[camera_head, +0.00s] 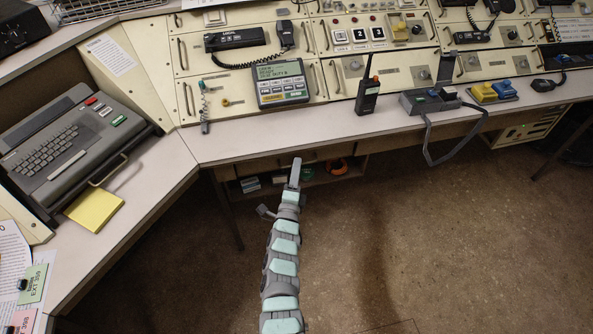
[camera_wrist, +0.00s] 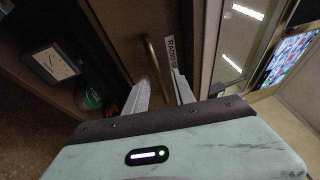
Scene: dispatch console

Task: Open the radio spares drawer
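The radio spares drawer (camera_wrist: 122,38) is a brown front under the desk. Its label (camera_wrist: 171,50) reads "RADIO" with the rest cut off. A bar handle (camera_wrist: 153,62) runs along the front beside the label. In the head view the drawer front (camera_head: 262,164) sits just below the desk edge and looks shut, partly hidden by my arm. My gripper (camera_wrist: 160,88) is open in the wrist view, its two fingers apart and pointing at the drawer front. The handle's near end lies between the fingers in the picture; contact cannot be told. In the head view my gripper (camera_head: 295,172) reaches the drawer area.
An open shelf below the drawer holds small boxes (camera_head: 250,184), a green roll (camera_head: 307,174) and an orange ring (camera_head: 337,167). The desk edge (camera_head: 230,158) overhangs closely. A desk leg (camera_head: 228,212) stands to the left. The floor (camera_head: 440,240) to the right is clear.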

